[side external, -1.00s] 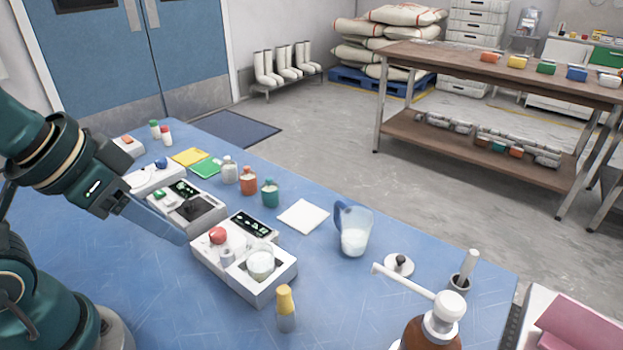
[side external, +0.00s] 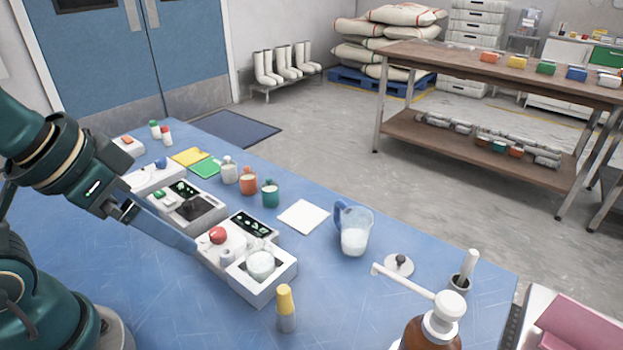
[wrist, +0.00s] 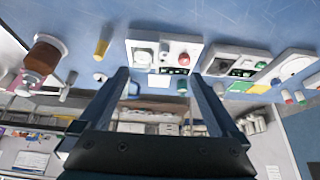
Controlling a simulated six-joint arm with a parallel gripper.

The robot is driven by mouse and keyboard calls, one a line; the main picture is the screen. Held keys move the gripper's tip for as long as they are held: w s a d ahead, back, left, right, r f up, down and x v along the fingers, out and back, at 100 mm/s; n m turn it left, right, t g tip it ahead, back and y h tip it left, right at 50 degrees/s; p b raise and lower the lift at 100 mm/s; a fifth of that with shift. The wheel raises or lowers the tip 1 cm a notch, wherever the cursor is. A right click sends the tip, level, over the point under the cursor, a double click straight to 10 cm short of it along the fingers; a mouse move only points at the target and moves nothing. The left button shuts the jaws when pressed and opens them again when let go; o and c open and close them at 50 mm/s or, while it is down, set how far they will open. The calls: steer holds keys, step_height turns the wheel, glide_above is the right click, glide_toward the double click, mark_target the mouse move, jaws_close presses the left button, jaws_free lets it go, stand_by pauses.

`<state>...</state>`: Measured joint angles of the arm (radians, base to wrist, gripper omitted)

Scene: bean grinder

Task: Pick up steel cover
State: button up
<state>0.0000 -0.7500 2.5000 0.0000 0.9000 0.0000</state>
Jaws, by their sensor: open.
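The steel cover (side external: 399,265) is a small round disc with a dark knob, lying flat on the blue table in the side view, right of the jug. A small pale round shape in the wrist view may be it, but I cannot tell for sure. My gripper (side external: 190,245) is at the left, far from the cover, with its long blue fingers pointing down and right by the white device. In the wrist view my gripper (wrist: 158,76) has its two fingers wide apart with nothing held between them.
A measuring jug (side external: 353,232) stands between my gripper and the cover. A white device (side external: 262,290) with a red knob and a yellow-capped bottle (side external: 286,310) are nearer. A brown pump bottle (side external: 430,330) and a mortar with pestle (side external: 463,275) flank the cover.

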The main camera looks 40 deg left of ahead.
steer(key=w+r+n+t, duration=0.2)
steer(key=w+r, duration=0.4)
steer(key=w, duration=0.3)
steer(key=m+g+h, duration=0.1)
steer(key=m, duration=0.3)
glide_above(400, 259)
steer(key=s, duration=0.4)
steer(key=f, duration=1.6)
steer(key=shift+w+a+f, duration=0.15)
steer(key=shift+a, duration=0.25)
steer(key=shift+x, duration=3.05)
steer(key=shift+d, duration=0.1)
